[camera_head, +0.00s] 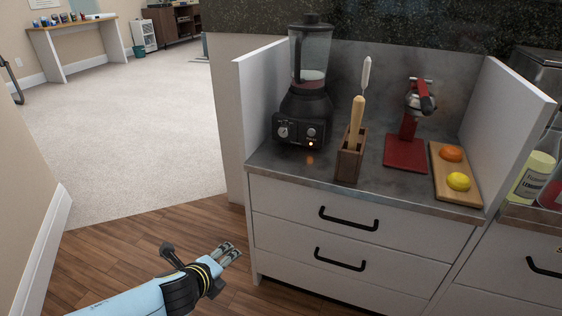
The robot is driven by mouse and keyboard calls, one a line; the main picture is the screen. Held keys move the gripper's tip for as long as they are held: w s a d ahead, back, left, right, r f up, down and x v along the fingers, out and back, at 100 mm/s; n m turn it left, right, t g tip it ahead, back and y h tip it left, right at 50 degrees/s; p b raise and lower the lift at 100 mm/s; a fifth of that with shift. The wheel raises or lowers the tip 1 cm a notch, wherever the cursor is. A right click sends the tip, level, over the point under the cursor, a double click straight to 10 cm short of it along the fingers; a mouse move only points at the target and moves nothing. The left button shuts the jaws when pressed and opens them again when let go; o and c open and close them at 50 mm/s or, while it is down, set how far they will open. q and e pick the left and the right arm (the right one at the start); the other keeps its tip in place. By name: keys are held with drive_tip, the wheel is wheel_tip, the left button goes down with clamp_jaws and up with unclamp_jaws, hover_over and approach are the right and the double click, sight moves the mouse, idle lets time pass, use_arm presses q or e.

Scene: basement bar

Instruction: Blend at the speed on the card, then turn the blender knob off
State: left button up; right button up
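The black blender (303,108) stands upright at the left end of the grey counter, with its lid on and some pinkish contents low in the clear jar. A round dial knob (283,131) is on the left of its base front. A second, darker control (311,132) is to the right, with a small orange light (311,144) glowing below it. The dial marks are too small to read. I cannot make out a speed card. My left gripper (231,253) is low in front of the cabinet, apart from the blender and empty; its fingers lie close together. My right gripper is out of view.
A wooden utensil holder (350,160) stands right of the blender. A red citrus press (405,152) and a board (443,185) with an orange and a lemon are further right. White side panels (257,100) bound the counter. Drawer handles (349,219) stick out below.

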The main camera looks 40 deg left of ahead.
use_arm(q)
drive_tip(key=w+r+m+t+b, duration=0.5)
drive_tip(key=w+r+m, duration=0.1)
drive_tip(key=w+r, duration=0.7)
drive_tip(key=m+t+b, duration=0.2)
drive_tip(key=t+b, duration=0.1)
approach(283, 133)
drive_tip(key=shift+y, duration=0.4)
drive_tip(key=b+x, duration=0.1)
drive_tip(key=x, duration=0.6)
drive_tip(key=shift+w+d+f, duration=0.1)
drive_tip(key=shift+w, duration=0.55)
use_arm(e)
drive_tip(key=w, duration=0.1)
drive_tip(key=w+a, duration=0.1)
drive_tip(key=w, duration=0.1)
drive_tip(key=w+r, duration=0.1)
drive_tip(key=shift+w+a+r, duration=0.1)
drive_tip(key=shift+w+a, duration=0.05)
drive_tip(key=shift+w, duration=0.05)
use_arm(q)
drive_tip(key=shift+c, duration=0.2)
clamp_jaws()
